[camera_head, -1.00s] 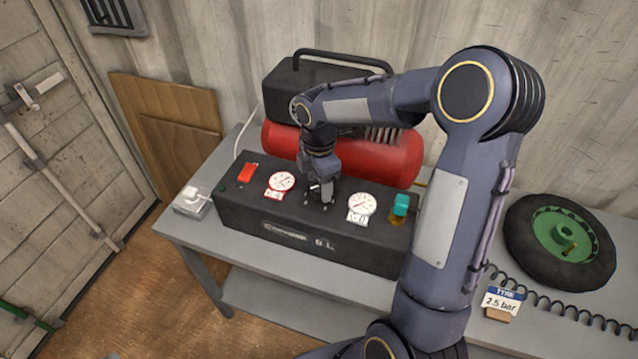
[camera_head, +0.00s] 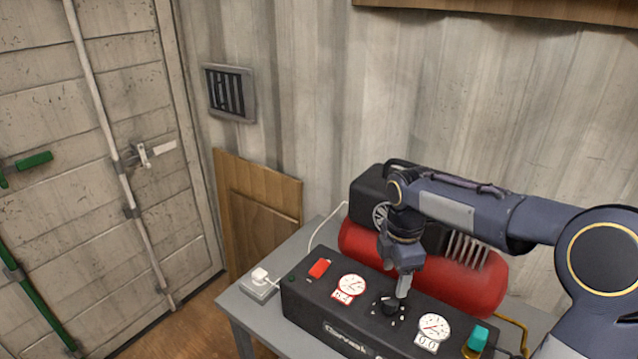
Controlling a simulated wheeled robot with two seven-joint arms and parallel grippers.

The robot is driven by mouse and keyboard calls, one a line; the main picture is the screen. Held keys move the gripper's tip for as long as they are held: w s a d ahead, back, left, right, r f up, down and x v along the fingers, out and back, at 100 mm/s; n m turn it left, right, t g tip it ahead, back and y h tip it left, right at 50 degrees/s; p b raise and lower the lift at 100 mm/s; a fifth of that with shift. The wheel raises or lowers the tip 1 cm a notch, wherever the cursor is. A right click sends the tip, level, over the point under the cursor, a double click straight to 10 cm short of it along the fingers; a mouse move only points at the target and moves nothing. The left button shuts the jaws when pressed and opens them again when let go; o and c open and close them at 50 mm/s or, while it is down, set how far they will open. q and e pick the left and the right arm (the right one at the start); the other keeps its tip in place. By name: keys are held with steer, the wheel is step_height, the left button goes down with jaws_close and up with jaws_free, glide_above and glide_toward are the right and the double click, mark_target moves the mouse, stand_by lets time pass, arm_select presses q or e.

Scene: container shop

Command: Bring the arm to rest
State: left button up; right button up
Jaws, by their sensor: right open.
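My right arm reaches in from the right edge, across the red tank, to the compressor's black control panel (camera_head: 300,302). My right gripper (camera_head: 403,292) points down just above and beside the black knob (camera_head: 389,306) between the two gauges. Its fingers are open with nothing seen between them. They overlap the knob's edge in the picture, so I cannot tell whether they touch it. My left gripper is out of view.
The panel has a red switch (camera_head: 319,268), a left gauge (camera_head: 352,285), a right gauge (camera_head: 434,326) and a teal-capped part (camera_head: 478,336). The red tank (camera_head: 360,240) lies behind it on the grey table (camera_head: 238,308). A white plug (camera_head: 260,276) sits at left.

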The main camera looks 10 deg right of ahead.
steer(key=shift+s+r, duration=0.25)
steer(key=shift+s, duration=0.1)
steer(key=s+a+m+t+y, duration=0.2)
steer(key=s+a+m, duration=0.1)
steer(key=s+m, duration=0.6)
steer(key=s+a+m+t+y, duration=0.1)
steer(key=s+a+m+t, duration=0.2)
steer(key=s+m, duration=0.6)
steer(key=s+a+r, duration=0.1)
steer(key=s, duration=0.2)
steer(key=shift+s+a+m+t+y, duration=0.15)
steer(key=shift+s+m+t+y, duration=0.15)
steer(key=shift+m+y, duration=0.1)
